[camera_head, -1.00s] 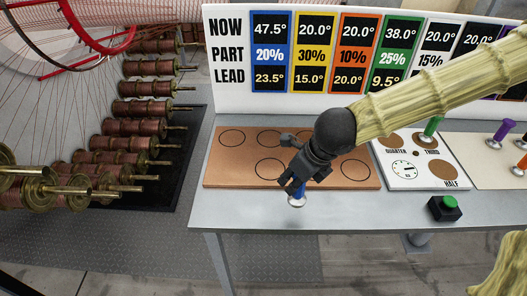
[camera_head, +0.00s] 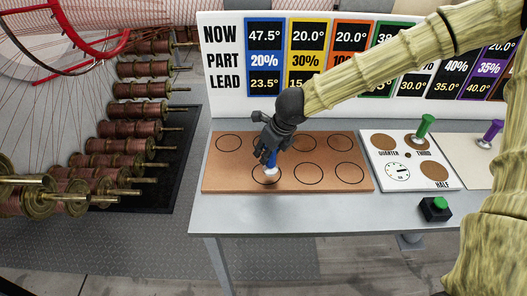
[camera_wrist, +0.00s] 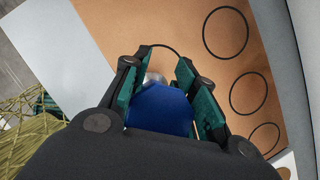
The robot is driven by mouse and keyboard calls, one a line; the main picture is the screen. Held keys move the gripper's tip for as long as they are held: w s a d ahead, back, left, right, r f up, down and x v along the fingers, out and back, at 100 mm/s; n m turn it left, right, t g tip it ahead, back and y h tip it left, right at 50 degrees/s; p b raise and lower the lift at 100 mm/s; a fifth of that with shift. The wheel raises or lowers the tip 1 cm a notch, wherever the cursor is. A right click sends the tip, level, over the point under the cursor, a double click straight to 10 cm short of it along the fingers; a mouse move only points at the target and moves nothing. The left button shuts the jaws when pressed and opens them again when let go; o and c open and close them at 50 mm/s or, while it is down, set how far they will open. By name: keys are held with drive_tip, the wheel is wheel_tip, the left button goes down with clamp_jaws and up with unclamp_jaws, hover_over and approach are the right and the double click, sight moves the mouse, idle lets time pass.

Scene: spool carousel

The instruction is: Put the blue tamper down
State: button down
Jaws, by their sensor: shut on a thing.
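The blue tamper (camera_head: 270,163) is in my gripper (camera_head: 267,153), low over the brown board. Its pale round foot is at a front-row circle (camera_head: 266,174), second from the left. I cannot tell whether the foot touches the board. In the wrist view the blue handle (camera_wrist: 160,108) sits between the green finger pads of my gripper (camera_wrist: 165,85), and the foot shows partly beyond it. The brown board (camera_head: 215,176) carries two rows of outlined circles, and no other tamper stands on it.
A white panel (camera_head: 376,148) with a dial and brown discs lies right of the board. A green-handled tamper (camera_head: 424,129) and a purple-handled one (camera_head: 490,134) stand there. A black box with a green button (camera_head: 435,207) sits near the front edge. Spools (camera_head: 140,130) fill the left.

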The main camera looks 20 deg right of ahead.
drive_tip(key=shift+w+a+f+p, duration=0.1)
drive_tip(key=shift+w+f+p, duration=0.4)
drive_tip(key=shift+f, duration=0.45)
drive_tip(key=shift+w+f+p, duration=0.25)
drive_tip(key=shift+w+f, duration=0.4)
drive_tip(key=shift+f, duration=0.25)
drive_tip(key=shift+f, duration=0.1)
drive_tip(key=c, duration=1.1)
unclamp_jaws()
drive_tip(key=shift+s+r, duration=0.15)
drive_tip(key=shift+r, duration=0.5)
drive_tip(key=b+v, duration=0.1)
drive_tip(key=v, duration=0.8)
drive_tip(key=shift+s+r, duration=0.1)
drive_tip(key=shift+v, duration=0.85)
